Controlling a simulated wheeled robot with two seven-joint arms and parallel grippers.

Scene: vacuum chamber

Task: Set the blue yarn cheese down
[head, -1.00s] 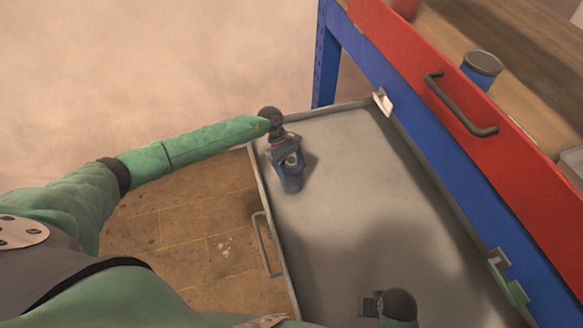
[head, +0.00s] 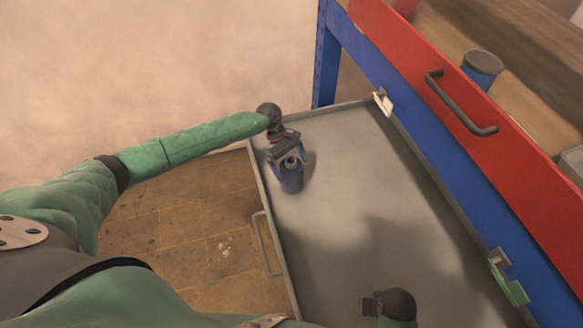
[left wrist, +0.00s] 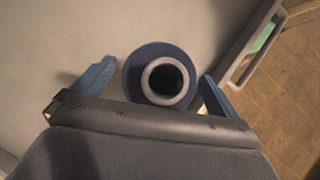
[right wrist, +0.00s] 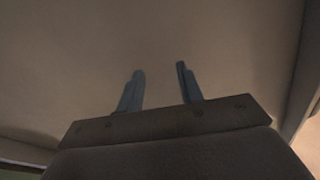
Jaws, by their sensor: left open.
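The blue yarn cheese (head: 291,180) stands upright in the open grey drawer (head: 350,190), near its far left corner. In the left wrist view the cheese (left wrist: 163,82) shows from above, with a pale ring around a dark hole. My left gripper (head: 289,160) is over it, with the blue fingers (left wrist: 150,80) apart on either side and gaps between them and the cheese. My right gripper (head: 370,305) is low over the near part of the drawer. In the right wrist view its fingers (right wrist: 158,85) are apart with nothing between them.
A red drawer front (head: 470,120) with a dark handle is above the open drawer on the right. A blue can with a dark lid (head: 482,68) stands on the wooden top. The drawer's middle is clear. Its handle (head: 262,243) faces the tiled floor.

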